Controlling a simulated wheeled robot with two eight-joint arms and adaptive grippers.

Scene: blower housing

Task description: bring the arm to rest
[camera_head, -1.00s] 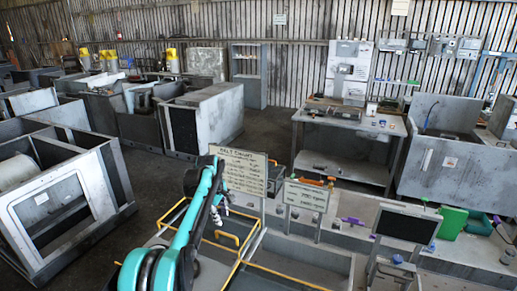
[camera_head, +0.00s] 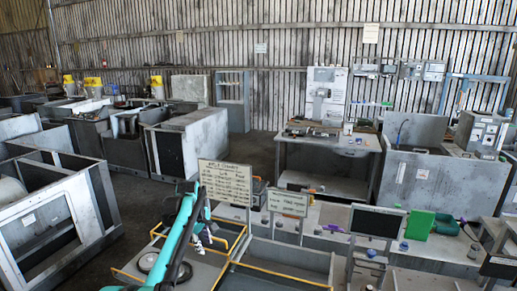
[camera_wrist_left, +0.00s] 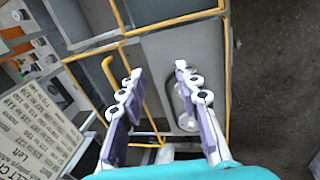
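My left arm, teal and black, comes in from the bottom left of the head view. Its left gripper (camera_head: 205,232) hangs low beside a white sign board with writing (camera_head: 226,183). In the left wrist view the left gripper (camera_wrist_left: 158,72) shows two white fingers with purple pads, spread wide apart with nothing between them. Below them lies a grey tray with yellow edges (camera_wrist_left: 160,45). A dark-rimmed oval part (camera_wrist_left: 184,104) lies in this tray, apart from the fingers and partly hidden by the right-hand one. My right gripper is not in view.
Beside the gripper stand the sign board and a smaller sign (camera_head: 288,203). A dark screen on a stand (camera_head: 376,221) and a green box (camera_head: 419,224) are further right. A workbench (camera_head: 330,145) stands behind. Open floor lies behind the tray.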

